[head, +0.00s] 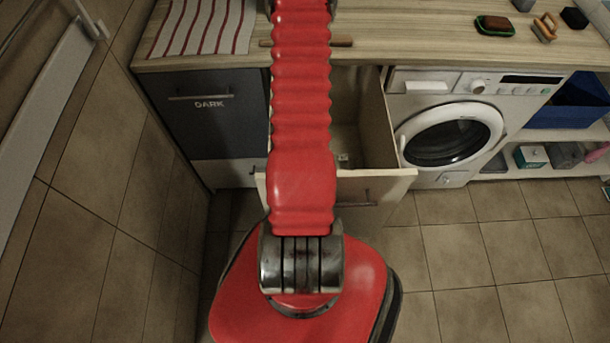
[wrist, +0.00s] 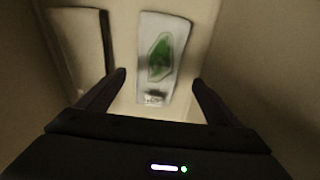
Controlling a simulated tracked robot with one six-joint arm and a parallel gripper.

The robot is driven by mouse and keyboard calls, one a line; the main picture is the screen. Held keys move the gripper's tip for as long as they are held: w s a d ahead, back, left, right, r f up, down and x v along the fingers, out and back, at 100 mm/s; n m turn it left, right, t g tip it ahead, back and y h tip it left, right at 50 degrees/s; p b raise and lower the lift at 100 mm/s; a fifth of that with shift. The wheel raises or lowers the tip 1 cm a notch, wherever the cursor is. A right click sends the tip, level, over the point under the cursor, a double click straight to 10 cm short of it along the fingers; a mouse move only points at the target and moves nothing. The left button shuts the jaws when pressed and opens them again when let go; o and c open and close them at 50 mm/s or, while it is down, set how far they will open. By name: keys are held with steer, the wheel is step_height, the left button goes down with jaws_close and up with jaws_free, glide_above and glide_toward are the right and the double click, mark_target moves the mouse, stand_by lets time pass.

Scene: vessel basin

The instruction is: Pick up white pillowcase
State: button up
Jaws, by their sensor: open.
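My gripper (wrist: 160,79) is open in the wrist view, its two dark fingers spread, with nothing held between them. It is hidden in the head view behind my red arm. A white rectangular item with a green patch (wrist: 160,55) lies beyond the fingertips, between them in the picture, inside a pale-walled space. I cannot tell whether it is a pillowcase or a packet. A brownish, dark-edged flat item (wrist: 80,42) is to its left. No other white cloth is recognisable as a pillowcase.
An open drawer (head: 392,178) stands out under the wooden counter (head: 400,38), with my arm over it. A dark cabinet front marked DARK (head: 210,103) is to the left, a washing machine (head: 452,125) to the right. A striped towel (head: 203,27) lies on the counter. The tiled floor at right is clear.

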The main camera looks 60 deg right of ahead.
steer(key=shift+d+f, duration=0.2)
steer(key=shift+f, duration=1.1)
steer(key=shift+d+f, duration=0.2)
steer(key=shift+f, duration=1.05)
steer(key=shift+c, duration=0.2)
steer(key=c, duration=1.3)
